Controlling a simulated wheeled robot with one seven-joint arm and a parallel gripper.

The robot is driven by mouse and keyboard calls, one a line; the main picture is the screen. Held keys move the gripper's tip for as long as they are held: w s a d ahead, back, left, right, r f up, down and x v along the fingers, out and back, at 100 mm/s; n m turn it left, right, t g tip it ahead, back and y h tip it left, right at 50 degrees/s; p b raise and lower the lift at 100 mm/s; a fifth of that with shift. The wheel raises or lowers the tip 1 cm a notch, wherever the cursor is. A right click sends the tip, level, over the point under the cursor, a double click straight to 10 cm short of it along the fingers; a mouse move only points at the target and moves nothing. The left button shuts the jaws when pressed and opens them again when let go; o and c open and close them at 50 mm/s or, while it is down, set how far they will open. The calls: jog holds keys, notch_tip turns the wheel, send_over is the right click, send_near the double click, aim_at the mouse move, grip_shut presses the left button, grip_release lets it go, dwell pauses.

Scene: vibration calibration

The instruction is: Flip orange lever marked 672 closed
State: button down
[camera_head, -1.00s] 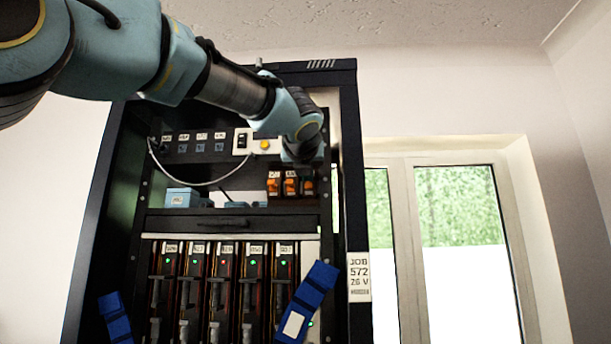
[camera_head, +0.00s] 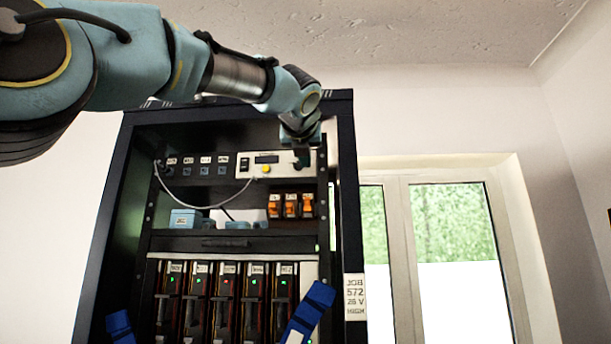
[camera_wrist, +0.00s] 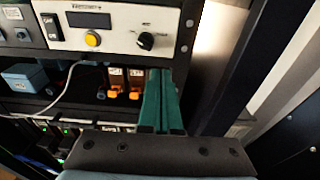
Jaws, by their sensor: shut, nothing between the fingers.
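A row of three orange levers sits on dark switch blocks in the rack's right side: the left lever (camera_head: 274,208), the middle lever (camera_head: 291,207) and the right lever (camera_head: 307,208). Their labels are too small to read, so I cannot tell which is 672. In the wrist view two of them show, one orange lever (camera_wrist: 112,94) and another (camera_wrist: 135,95) beside the fingers; the fingers hide the third. My gripper (camera_head: 302,162) is above the levers, in front of the white panel's right end. Its teal fingers (camera_wrist: 160,74) are shut and empty.
A white panel (camera_head: 252,172) with a yellow button (camera_head: 266,169) and a black knob (camera_wrist: 146,41) is above the levers. A grey cable (camera_head: 190,183) loops at left near a blue box (camera_head: 184,218). The rack's right post (camera_head: 349,200) stands close.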

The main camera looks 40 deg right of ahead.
jog(key=shift+s+a+r, duration=0.1)
jog(key=shift+r, duration=0.45)
jog(key=shift+s+a+r, duration=0.1)
jog(key=shift+r, duration=0.45)
